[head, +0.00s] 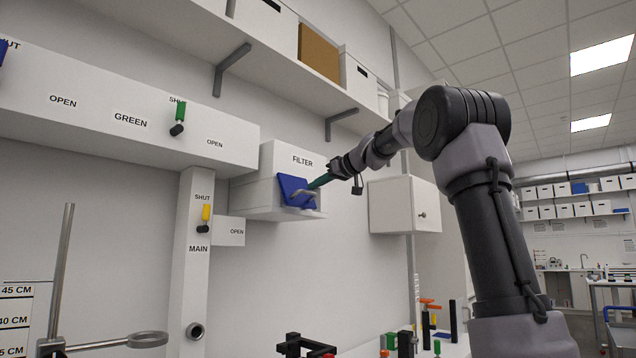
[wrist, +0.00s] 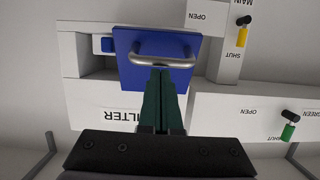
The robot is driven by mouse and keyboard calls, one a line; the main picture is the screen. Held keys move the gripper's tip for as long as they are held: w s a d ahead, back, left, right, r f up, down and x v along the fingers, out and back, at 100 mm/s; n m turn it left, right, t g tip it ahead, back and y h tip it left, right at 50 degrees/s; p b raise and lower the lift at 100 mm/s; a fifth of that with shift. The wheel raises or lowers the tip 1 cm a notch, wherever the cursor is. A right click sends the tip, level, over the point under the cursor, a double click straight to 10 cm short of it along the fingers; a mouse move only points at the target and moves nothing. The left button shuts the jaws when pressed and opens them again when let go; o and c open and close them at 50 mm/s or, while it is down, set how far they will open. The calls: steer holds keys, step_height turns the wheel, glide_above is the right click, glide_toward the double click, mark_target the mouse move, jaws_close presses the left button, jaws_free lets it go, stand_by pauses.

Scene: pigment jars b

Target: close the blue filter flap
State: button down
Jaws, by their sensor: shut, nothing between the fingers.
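The blue filter flap (head: 292,188) is on the front of the white filter box (head: 291,156) on the wall. It stands tilted out from the box, at least partly open. In the wrist view, where the lettering is upside down, the flap (wrist: 135,75) shows its face with a silver bar handle (wrist: 163,61). An opening in the box shows beside it, with a small blue part (wrist: 104,45) in it. My gripper (head: 309,187) has its green fingers together, their tips (wrist: 161,72) at the handle. I cannot tell if they touch it.
Left of the filter box are a white panel with a green lever (head: 180,115) and a post with a yellow lever (head: 206,212). A white cabinet (head: 396,205) hangs to the right. A shelf (head: 225,50) with boxes runs above. Several small items stand below.

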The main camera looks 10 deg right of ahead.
mark_target(302, 204)
steer(key=w+f, duration=0.1)
steer(key=w+a+f, duration=0.1)
steer(key=f, duration=0.1)
steer(key=a+f, duration=0.1)
steer(key=f, duration=0.1)
steer(key=shift+w, duration=0.4)
